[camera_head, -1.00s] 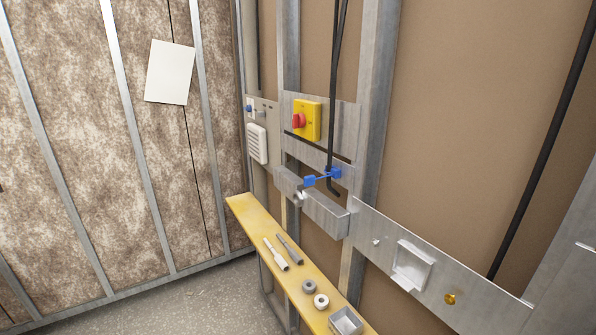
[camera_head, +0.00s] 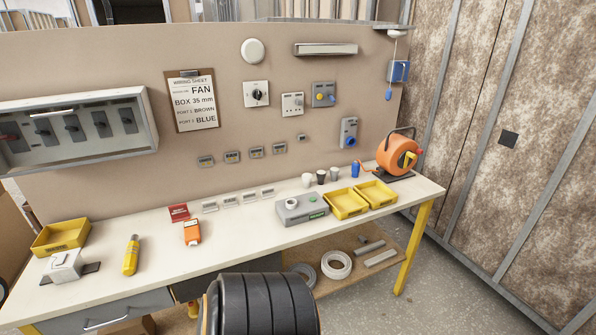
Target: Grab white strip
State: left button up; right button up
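A pale, off-white strip (camera_head: 381,258) lies on the wooden lower shelf (camera_head: 335,279) under the workbench, near its right end. A shorter grey piece (camera_head: 369,246) lies just behind it. A long pale fixture (camera_head: 326,49) is mounted high on the wall board. I cannot tell for certain which of these is the white strip. Neither of my grippers is in view.
The long workbench (camera_head: 262,222) carries yellow trays (camera_head: 345,203), a grey box (camera_head: 301,209) and an orange cable reel (camera_head: 397,152). White tape rolls (camera_head: 336,265) lie on the shelf. A black ribbed object (camera_head: 262,304) stands in front. Floor at right is clear.

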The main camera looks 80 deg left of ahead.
aim_at(375, 260)
jog(key=u, duration=1.8)
jog(key=i+l+u, duration=0.25)
jog(key=u, duration=0.15)
jog(key=i+l+u, duration=0.25)
jog(key=u, duration=0.15)
jog(key=i+l+u, duration=0.2)
jog(key=l+u, duration=0.2)
jog(key=i+l, duration=0.15)
jog(key=l, duration=0.25)
jog(key=i+l, duration=0.1)
jog(key=l, duration=0.25)
jog(key=i+l+u, duration=0.1)
jog(key=l, duration=0.3)
jog(key=i+l, duration=0.15)
jog(key=l, duration=0.25)
jog(key=i+l, duration=0.1)
jog(key=l, duration=0.3)
jog(key=i+l+u, duration=0.1)
jog(key=l, duration=0.25)
